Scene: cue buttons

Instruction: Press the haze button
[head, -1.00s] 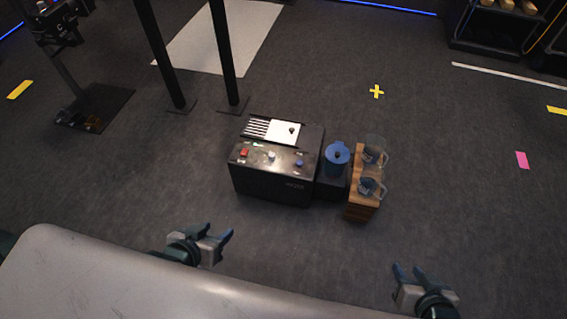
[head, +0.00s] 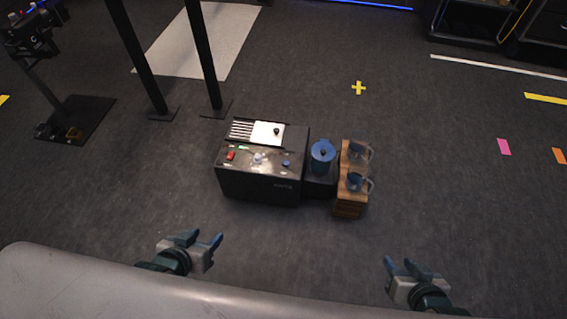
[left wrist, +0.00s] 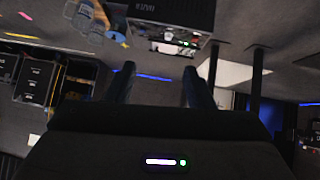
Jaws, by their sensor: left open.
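A black machine (head: 262,188) stands on the floor ahead, with a red button (head: 230,156), a pale button (head: 257,160) and a blue button (head: 286,163) on its top panel. A small green light (head: 243,149) shows near the red one. No label reading haze is legible. The machine also appears upside down in the left wrist view (left wrist: 172,14). My left gripper (head: 202,240) is open and empty, nearer to me than the machine and apart from it. My right gripper (head: 407,267) is open and empty at the lower right, also apart from everything.
A blue-lidded jug (head: 322,155) stands right of the machine. Beside it, a wooden stand (head: 348,205) holds two clear mugs, one behind (head: 358,151) and one in front (head: 357,182). Black posts (head: 207,60) rise at the back left. The floor before the machine is clear.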

